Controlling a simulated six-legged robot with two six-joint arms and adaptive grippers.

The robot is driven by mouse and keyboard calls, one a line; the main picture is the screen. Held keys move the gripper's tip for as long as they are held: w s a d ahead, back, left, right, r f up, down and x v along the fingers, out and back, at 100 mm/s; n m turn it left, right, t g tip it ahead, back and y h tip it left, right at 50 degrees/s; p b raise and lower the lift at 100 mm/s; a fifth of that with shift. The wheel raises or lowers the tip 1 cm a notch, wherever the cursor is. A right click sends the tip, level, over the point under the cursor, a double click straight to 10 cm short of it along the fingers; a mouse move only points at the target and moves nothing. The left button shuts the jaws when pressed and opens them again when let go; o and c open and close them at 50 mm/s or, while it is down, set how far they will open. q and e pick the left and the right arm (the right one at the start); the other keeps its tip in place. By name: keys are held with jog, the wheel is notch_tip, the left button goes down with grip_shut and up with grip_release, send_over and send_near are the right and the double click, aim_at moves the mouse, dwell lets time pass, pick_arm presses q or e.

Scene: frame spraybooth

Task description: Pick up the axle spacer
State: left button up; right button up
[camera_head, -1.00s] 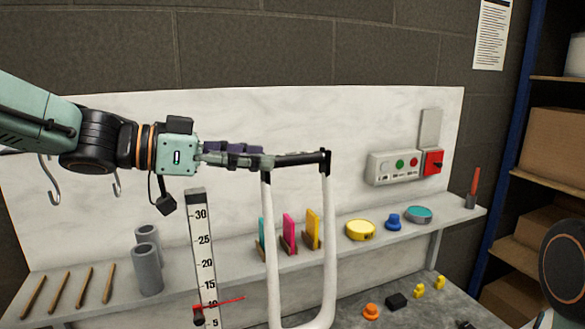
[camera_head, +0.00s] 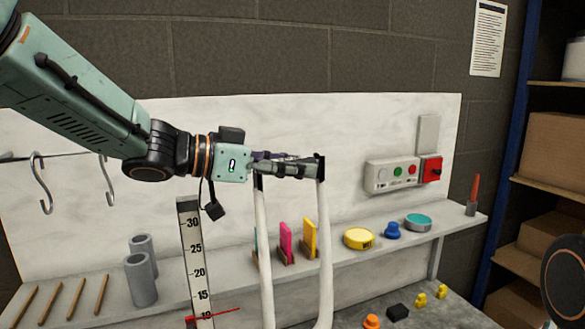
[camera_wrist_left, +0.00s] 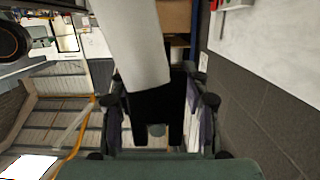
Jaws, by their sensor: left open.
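A white two-legged fork (camera_head: 324,240) stands upright in front of the shelf. In the earlier frame a dark bar, which looks like the axle spacer, spans its leg tops; now mostly my gripper covers it, and a black end (camera_head: 319,166) shows at the right leg. My left gripper (camera_head: 288,168) reaches in from the left at this height. In the left wrist view its open fingers (camera_wrist_left: 160,102) stand either side of a black part (camera_wrist_left: 154,106) at the end of a white leg (camera_wrist_left: 134,40). I cannot tell whether they touch it. My right gripper is out of view.
The shelf behind holds grey tubes (camera_head: 140,279), a yellow round tin (camera_head: 359,238) and coloured plates (camera_head: 285,240). A ruler post (camera_head: 196,255) stands left of the fork. A control box (camera_head: 391,175) is on the back panel. Hooks (camera_head: 40,185) hang at left.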

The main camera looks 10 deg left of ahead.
pick_arm(q)
jog(key=shift+s+a+r, duration=0.15)
jog(key=shift+s+a, duration=0.2)
jog(key=shift+a, duration=0.05)
jog(key=shift+c, duration=0.3)
jog(key=shift+s, duration=0.1)
jog(key=shift+c, duration=0.9)
jog(key=shift+w+d, duration=0.3)
jog(key=shift+d, duration=0.05)
jog(key=c, duration=0.4)
jog(key=shift+a, duration=0.15)
grip_shut()
jog(key=shift+s+a, duration=0.15)
jog(key=shift+s, duration=0.05)
jog(key=shift+w+d, duration=0.15)
jog(key=shift+d, duration=0.05)
